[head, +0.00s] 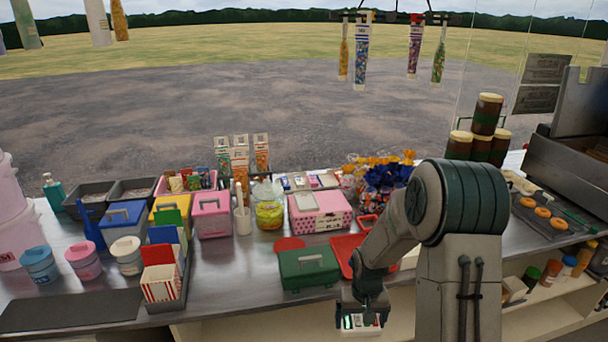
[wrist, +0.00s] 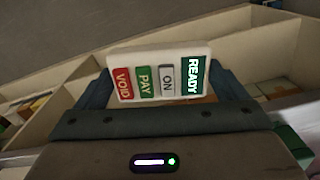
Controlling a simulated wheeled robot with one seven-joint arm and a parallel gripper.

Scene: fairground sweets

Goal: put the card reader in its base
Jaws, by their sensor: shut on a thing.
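The card reader (wrist: 156,78) is a white slab with a green READY screen and red VOID, green PAY and grey ON keys. My gripper (wrist: 163,95) is shut on it, one dark finger at each side. In the head view my gripper (head: 362,306) points down in front of the counter's front edge, and the card reader (head: 356,322) shows below it with its lit screen. I cannot make out the reader's base in either view; my arm hides part of the counter.
A green lidded box (head: 308,268) stands left of my gripper near the counter edge, with a red tray (head: 345,246) beside it. A pink box (head: 319,213) is behind. Pale shelves (head: 552,318) with jars lie below the counter at right.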

